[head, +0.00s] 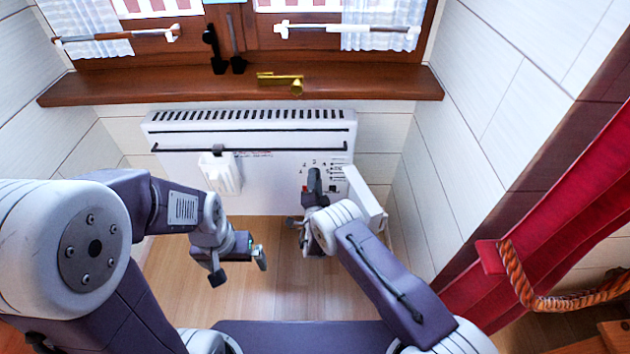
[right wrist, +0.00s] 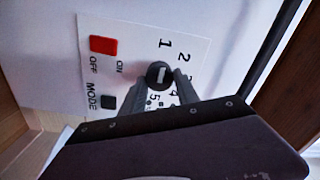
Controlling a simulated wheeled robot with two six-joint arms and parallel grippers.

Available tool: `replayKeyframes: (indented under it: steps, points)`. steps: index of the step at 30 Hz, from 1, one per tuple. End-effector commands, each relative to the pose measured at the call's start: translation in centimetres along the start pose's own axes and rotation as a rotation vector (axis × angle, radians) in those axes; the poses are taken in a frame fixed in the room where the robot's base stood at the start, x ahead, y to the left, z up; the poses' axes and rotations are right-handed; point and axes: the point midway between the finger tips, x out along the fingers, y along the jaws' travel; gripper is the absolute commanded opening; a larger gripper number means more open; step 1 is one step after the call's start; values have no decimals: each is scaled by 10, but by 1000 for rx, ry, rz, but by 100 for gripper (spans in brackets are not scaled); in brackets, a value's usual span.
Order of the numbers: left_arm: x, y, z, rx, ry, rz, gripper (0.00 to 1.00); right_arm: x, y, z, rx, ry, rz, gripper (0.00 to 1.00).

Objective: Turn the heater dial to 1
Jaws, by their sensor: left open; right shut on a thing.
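The white heater (head: 290,130) is on the wall under the window sill. In the right wrist view, its small round black dial (right wrist: 160,75) has a white line, and printed numbers including 1, 2 and 5 are around it. The line runs roughly up and down the picture, with the 1 above the dial; I cannot tell which end is the pointer. My right gripper (right wrist: 160,84) is shut on the dial, one dark finger at each side. In the head view the right gripper (head: 314,184) hides the dial. My left gripper (head: 239,267) is open and empty, in front of the heater.
A red ON/OFF switch (right wrist: 103,45) and a dark MODE button (right wrist: 108,102) are beside the dial. A white container (head: 220,174) hangs on the heater's front at the left. A brown window sill (head: 200,88) juts out above. A red curtain (head: 545,220) hangs at the right.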

Motion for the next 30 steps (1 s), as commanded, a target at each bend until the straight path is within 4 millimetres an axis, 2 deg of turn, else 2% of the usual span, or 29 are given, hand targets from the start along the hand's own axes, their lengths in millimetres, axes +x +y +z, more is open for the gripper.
replayKeyframes:
  steps: [9,21,22,24,30]
  points:
    - [0,0,0,0,0,0,100,-1,1,0,-67,-3,2,0]
    - [0,0,0,0,0,0,100,-1,1,1,-73,-4,2,0]
    - [0,0,0,0,0,0,100,-1,1,1,-73,-4,2,40]
    - [0,0,0,0,0,0,100,-1,1,1,-73,-4,2,59]
    - [0,0,0,0,0,0,100,0,1,0,-71,-3,1,59]
